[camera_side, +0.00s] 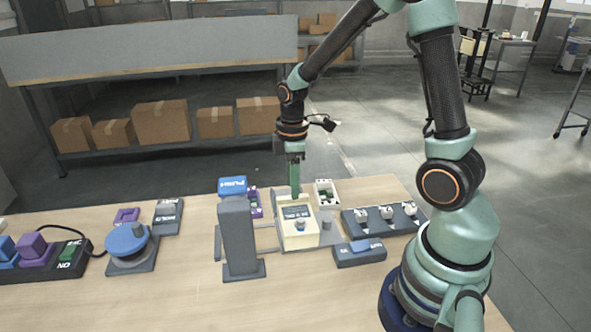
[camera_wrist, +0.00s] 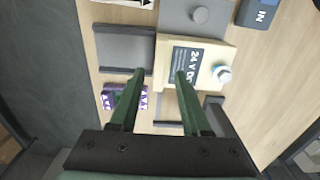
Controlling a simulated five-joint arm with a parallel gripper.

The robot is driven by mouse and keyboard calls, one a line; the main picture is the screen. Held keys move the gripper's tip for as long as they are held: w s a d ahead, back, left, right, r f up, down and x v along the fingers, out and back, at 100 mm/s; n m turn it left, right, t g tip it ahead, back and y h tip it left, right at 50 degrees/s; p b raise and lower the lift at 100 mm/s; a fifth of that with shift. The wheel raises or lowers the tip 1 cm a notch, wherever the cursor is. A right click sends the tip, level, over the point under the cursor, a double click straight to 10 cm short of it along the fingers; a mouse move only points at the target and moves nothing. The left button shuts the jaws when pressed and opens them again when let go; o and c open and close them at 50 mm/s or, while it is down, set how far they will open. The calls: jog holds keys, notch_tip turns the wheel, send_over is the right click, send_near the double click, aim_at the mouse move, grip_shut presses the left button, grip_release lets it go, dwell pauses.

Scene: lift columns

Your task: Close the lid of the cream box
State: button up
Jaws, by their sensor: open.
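The cream box (camera_side: 299,236) stands near the middle of the table, with a dark label and a grey knob facing the side camera. In the wrist view, the cream box (camera_wrist: 213,52) shows a dark label with white text, beside a pale round knob. I cannot tell clearly how far its lid is open. My gripper (camera_side: 295,192) points down at the back of the box, close above it. In the wrist view, my gripper (camera_wrist: 156,82) has its two green fingers apart and nothing between them. The right fingertip overlaps the label's near edge; contact cannot be told.
A grey post (camera_side: 238,238) stands just left of the box. A small cream switch box (camera_side: 327,194) is behind it, right. A toggle row (camera_side: 381,216) and a blue-topped block (camera_side: 360,252) lie right. A round blue button (camera_side: 126,240) is left. The front table is clear.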

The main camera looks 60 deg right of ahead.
jog(key=shift+r, duration=1.7)
jog(key=shift+r, duration=0.1)
jog(key=s+a+r+m+t, duration=0.2)
jog(key=s+a+r+m, duration=0.1)
jog(key=r, duration=0.3)
jog(key=s+a+r+m+t, duration=0.3)
jog(key=a+r+m, duration=0.1)
jog(key=r+m, duration=0.2)
jog(key=shift+s+a+r+t, duration=0.3)
jog(key=shift+s, duration=0.05)
